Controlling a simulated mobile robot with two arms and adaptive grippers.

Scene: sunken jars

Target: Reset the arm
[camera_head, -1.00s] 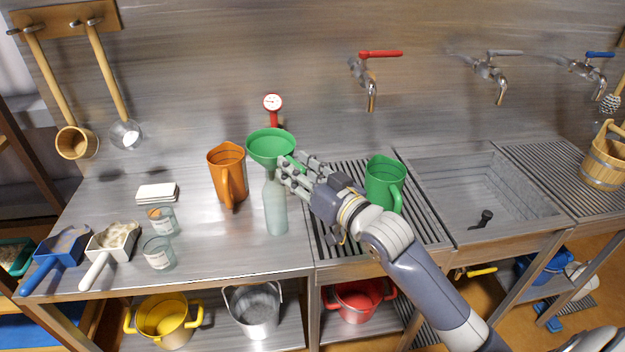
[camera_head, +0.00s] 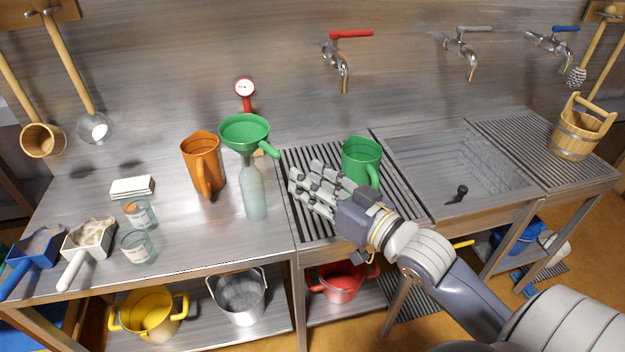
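My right gripper (camera_head: 318,190) hangs over the slatted drainboard, in front of the green pitcher (camera_head: 362,160). Its fingers are spread and nothing shows between them. A green funnel (camera_head: 245,132) sits upright in the mouth of a frosted glass bottle (camera_head: 254,192), which stands on the steel counter to the left of the gripper. The gripper is apart from the funnel and bottle. My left gripper is not in view.
An orange pitcher (camera_head: 204,163) stands left of the bottle. Two small jars (camera_head: 139,246) and two scoops (camera_head: 88,240) are at the counter's left. A sink (camera_head: 460,172) and a wooden bucket (camera_head: 580,130) are on the right. Taps (camera_head: 343,62) project from the wall.

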